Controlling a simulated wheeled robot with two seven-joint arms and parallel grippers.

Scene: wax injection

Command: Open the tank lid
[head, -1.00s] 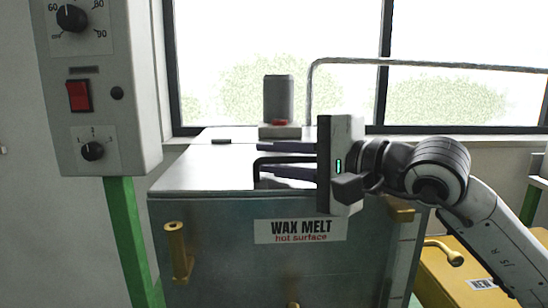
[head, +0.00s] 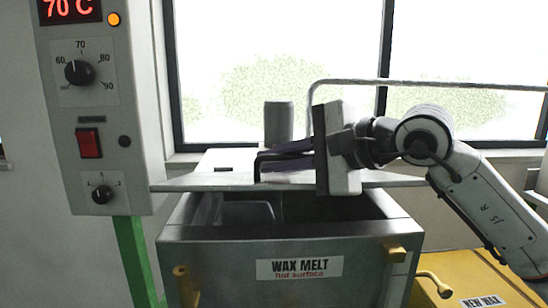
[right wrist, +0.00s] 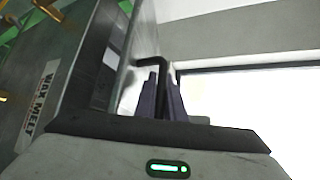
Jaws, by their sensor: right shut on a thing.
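The wax melt tank (head: 210,250) stands at the centre of the head view with its front label facing me. Its grey lid (head: 195,182) is partly raised at the front, seen nearly edge-on, and the dark inside of the tank (head: 300,212) shows beneath it. My right gripper (head: 285,156) is shut on the lid's black bar handle (head: 259,162). The right wrist view also shows the handle (right wrist: 153,62) between the fingers (right wrist: 162,100). The fingers hide part of the handle. My left gripper is in neither current view.
A control box (head: 90,130) reading 70 C stands at left on a green post (head: 133,258). A grey cylinder (head: 278,122) and a bent metal pipe (head: 430,85) are behind the lid. A yellow "new wax" surface (head: 455,285) is at lower right.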

